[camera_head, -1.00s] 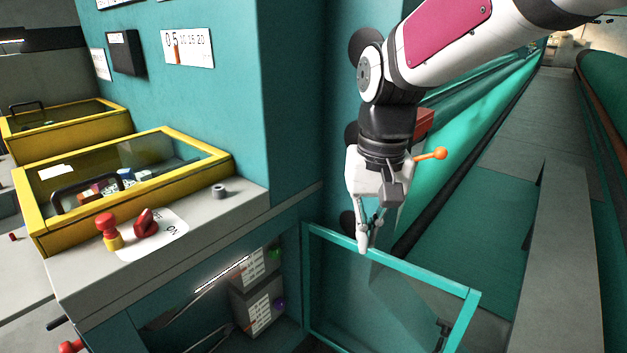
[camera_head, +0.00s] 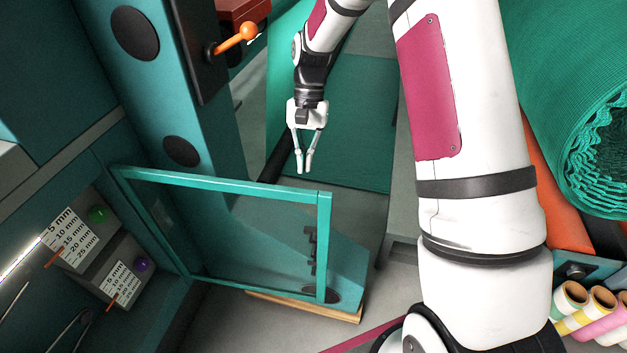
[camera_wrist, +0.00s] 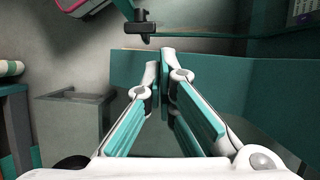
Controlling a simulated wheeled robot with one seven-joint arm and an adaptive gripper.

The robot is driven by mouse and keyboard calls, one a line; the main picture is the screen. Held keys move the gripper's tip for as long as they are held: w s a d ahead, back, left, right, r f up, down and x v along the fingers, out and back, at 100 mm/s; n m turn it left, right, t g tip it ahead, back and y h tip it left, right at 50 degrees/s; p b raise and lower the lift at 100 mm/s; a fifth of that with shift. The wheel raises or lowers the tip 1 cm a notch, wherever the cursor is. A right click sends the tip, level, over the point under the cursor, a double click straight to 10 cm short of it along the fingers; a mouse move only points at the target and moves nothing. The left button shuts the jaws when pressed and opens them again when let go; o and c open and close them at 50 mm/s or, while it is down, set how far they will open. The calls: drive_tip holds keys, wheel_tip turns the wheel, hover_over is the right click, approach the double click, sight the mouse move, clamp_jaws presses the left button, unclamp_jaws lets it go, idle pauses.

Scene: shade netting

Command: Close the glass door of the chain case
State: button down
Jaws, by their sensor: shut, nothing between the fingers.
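The glass door (camera_head: 325,245) of the chain case has a teal frame and stands swung wide open, its hinge side at the left. Dark fittings (camera_head: 310,250) show near its free edge. The open case (camera_head: 35,290) is at the left, with labelled grey boxes inside. My gripper (camera_head: 303,172) points down beyond the door's top bar in the head view, clear of it in the picture. Its fingers are shut and empty; they also show in the wrist view (camera_wrist: 160,55). The exact distance to the door is unclear.
An orange-knobbed lever (camera_head: 237,38) sticks out from the teal post above the door. A green net roll (camera_head: 590,130) and several coloured rolls (camera_head: 585,305) lie at the right. Grey floor (camera_head: 250,330) is visible below the door.

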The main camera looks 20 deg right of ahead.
drive_tip(key=s+a+f+b, duration=0.1)
drive_tip(key=s+a+f, duration=0.3)
drive_tip(key=s+f, duration=0.2)
drive_tip(key=shift+s+f, duration=0.2)
drive_tip(key=shift+f, duration=1)
drive_tip(key=shift+s, duration=0.1)
